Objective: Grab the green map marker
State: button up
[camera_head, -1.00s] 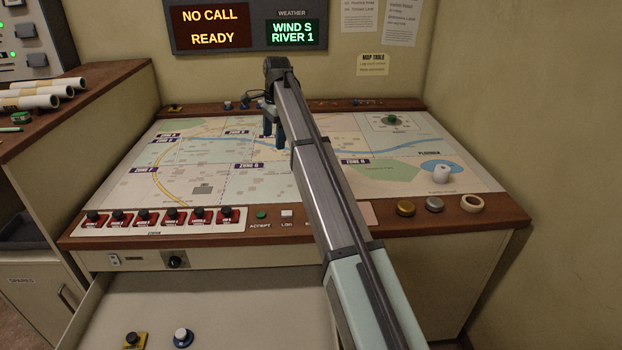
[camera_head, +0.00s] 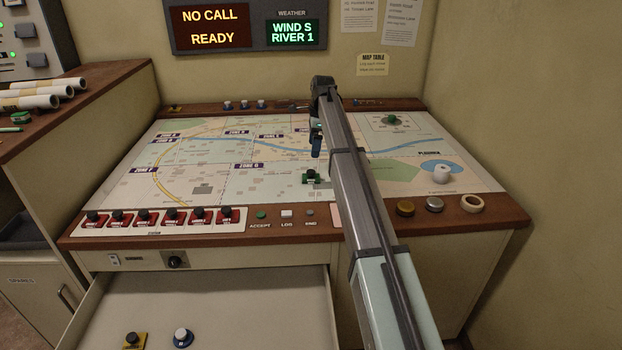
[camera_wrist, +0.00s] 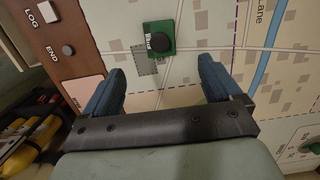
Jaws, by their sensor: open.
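My gripper (camera_head: 317,143) is above the map, behind the marker in the head view. Its two blue fingers (camera_wrist: 162,76) are apart with nothing between them. Another green piece with a knob (camera_head: 391,119) sits in the inset box at the map's back right.
A white cylinder (camera_head: 442,173) stands on the right of the map. Small pieces line the back ledge. An open drawer (camera_head: 230,305) holds a yellow-based and a blue-based marker.

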aim_at(311, 171)
jog(key=f, duration=0.3)
jog(key=a+f, duration=0.1)
jog(key=f, duration=0.7)
jog(key=shift+a+f, duration=0.15)
jog(key=shift+f, duration=0.1)
jog(key=shift+c, duration=0.3)
jog(key=c, duration=1.1)
